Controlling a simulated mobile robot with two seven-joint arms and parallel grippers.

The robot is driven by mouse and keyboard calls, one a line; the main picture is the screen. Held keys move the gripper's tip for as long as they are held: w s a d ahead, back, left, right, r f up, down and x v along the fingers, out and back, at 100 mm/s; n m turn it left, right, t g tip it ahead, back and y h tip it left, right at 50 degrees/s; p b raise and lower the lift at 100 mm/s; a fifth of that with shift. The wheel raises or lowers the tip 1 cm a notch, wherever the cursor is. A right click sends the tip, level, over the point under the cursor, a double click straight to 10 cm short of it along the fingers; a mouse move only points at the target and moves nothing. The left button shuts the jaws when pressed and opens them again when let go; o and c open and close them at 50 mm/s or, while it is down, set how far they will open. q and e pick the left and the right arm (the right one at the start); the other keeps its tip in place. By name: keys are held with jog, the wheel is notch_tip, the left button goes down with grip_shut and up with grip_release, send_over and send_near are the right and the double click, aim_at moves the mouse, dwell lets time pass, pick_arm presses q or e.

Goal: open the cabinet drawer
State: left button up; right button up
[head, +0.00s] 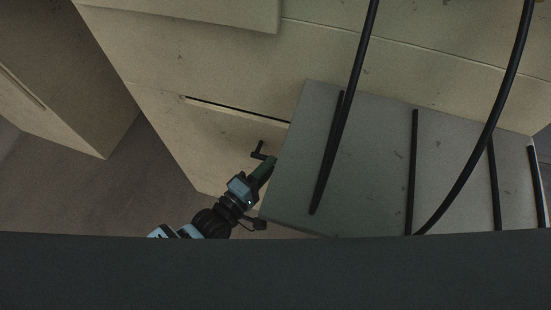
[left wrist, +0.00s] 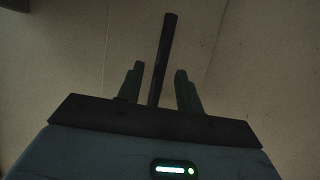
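The beige cabinet (head: 150,65) fills the upper part of the head view. Its drawer front (head: 185,135) has a dark slit along its upper edge; I cannot tell if it is fully closed. A dark bar handle (head: 258,150) sticks out from the front. My left gripper (head: 268,166) is at this handle, partly hidden by the grey panel's edge. In the left wrist view my left gripper (left wrist: 159,82) is open, with the dark handle bar (left wrist: 164,55) between its two fingers. Gaps show on both sides of the bar. My right gripper is not in view.
A grey panel (head: 375,150) with several black bars stands just right of my left gripper. Two black cables (head: 350,85) hang across the view. Another beige cabinet (head: 75,85) stands at the left, with bare floor (head: 110,185) between. A dark surface covers the bottom.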

pick_arm(q)
jog(key=shift+x, duration=1.75)
grip_shut()
